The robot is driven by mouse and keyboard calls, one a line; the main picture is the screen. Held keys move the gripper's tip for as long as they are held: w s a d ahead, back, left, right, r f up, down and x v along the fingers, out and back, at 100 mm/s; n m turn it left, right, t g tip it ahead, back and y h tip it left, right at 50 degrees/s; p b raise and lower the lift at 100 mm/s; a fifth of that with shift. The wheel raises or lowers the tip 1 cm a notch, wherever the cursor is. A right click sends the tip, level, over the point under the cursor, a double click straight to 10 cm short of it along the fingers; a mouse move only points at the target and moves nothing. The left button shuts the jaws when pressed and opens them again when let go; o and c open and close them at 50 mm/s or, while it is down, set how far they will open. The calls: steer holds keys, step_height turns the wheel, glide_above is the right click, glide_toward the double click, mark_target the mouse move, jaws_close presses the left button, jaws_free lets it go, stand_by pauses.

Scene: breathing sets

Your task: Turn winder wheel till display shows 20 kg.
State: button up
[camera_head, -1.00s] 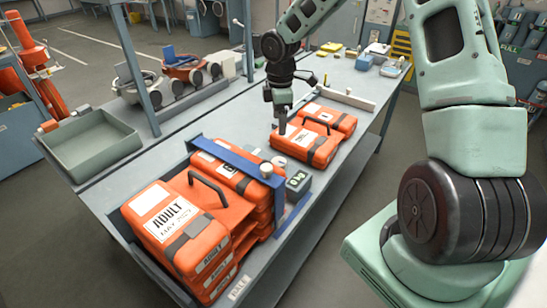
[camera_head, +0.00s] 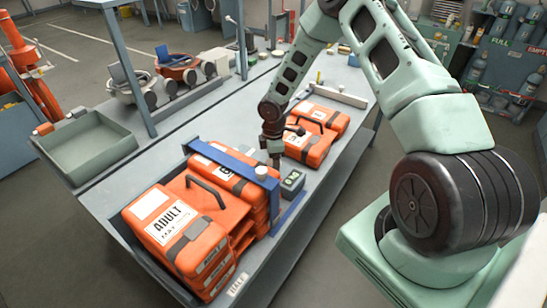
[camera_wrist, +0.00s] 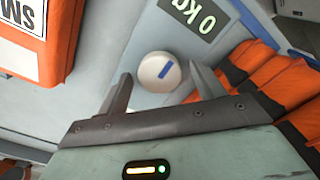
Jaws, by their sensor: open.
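In the wrist view, a white round wheel (camera_wrist: 158,72) with a blue stripe lies between and just beyond the fingertips of my gripper (camera_wrist: 160,80). The fingers are apart and nothing is held; I cannot tell whether they touch the wheel. Beside the wheel is the display (camera_wrist: 194,16); its visible part reads "0 kg", and its edge is cut off by the frame. In the head view, my gripper (camera_head: 275,160) points down close behind the blue bar, next to the small display box (camera_head: 292,182).
Orange "ADULT" bags (camera_head: 178,222) are stacked under a blue bar (camera_head: 228,158) at the near end of the bench. More orange bags (camera_head: 312,135) lie just beyond my gripper. A grey tray (camera_head: 88,150) and masks (camera_head: 178,68) stand to the left.

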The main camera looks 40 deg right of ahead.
steer(key=c, duration=1)
steer(key=m+b, duration=0.3)
steer(key=m, duration=0.1)
steer(key=shift+f+m+b, duration=0.1)
steer(key=shift+m+b, duration=0.25)
steer(key=shift+m, duration=0.05)
steer(key=m+b, duration=0.3)
steer(key=m, duration=0.2)
steer(key=shift+m, duration=0.4)
steer(key=o, duration=1)
